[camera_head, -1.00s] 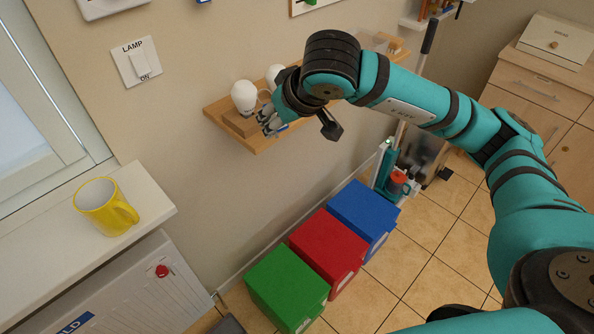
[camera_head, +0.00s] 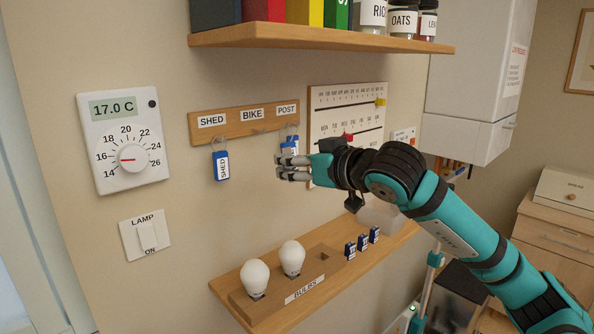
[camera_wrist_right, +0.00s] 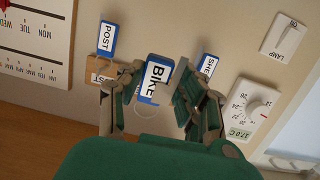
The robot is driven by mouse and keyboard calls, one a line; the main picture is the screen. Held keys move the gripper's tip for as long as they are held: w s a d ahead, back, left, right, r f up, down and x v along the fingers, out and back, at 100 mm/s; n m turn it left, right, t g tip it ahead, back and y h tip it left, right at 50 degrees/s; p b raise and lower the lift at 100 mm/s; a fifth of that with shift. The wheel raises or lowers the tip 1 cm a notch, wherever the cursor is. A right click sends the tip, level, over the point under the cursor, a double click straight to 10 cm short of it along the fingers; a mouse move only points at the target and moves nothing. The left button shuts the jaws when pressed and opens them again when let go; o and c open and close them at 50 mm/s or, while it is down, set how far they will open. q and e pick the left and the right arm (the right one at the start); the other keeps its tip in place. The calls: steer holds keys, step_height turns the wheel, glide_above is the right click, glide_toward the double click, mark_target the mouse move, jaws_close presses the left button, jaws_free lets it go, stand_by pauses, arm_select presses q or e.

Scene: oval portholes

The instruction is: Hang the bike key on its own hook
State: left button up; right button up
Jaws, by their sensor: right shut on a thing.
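The wooden key rack (camera_head: 232,131) on the wall has hooks labelled SHED, BIKE and POST. The blue-and-white shed key tag (camera_head: 221,166) hangs under SHED, and the BIKE place looks empty. A blue tag (camera_head: 290,146) under POST is partly behind my gripper; the post tag (camera_wrist_right: 107,38) reads clearly in the wrist view. My right gripper (camera_head: 284,168) is in front of the wall, below and right of the BIKE label. In the wrist view it is shut on the bike key, whose tag (camera_wrist_right: 153,80) shows between the fingers (camera_wrist_right: 155,85). My left gripper is out of view.
A shelf (camera_head: 320,37) with tins and jars is above the rack. A lower shelf (camera_head: 400,243) holds two bulbs (camera_head: 273,268) and small blue items (camera_head: 362,243). A calendar (camera_head: 347,100) is right of the rack; a thermostat (camera_head: 124,140) and lamp switch (camera_head: 145,235) are left.

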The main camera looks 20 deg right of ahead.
steer(key=p+x, duration=0.2)
steer(key=x, duration=0.7)
stand_by(0.8)
steer(key=shift+a, duration=0.15)
steer(key=shift+r, duration=0.1)
stand_by(0.3)
steer(key=o, duration=1.1)
steer(key=shift+s, duration=0.15)
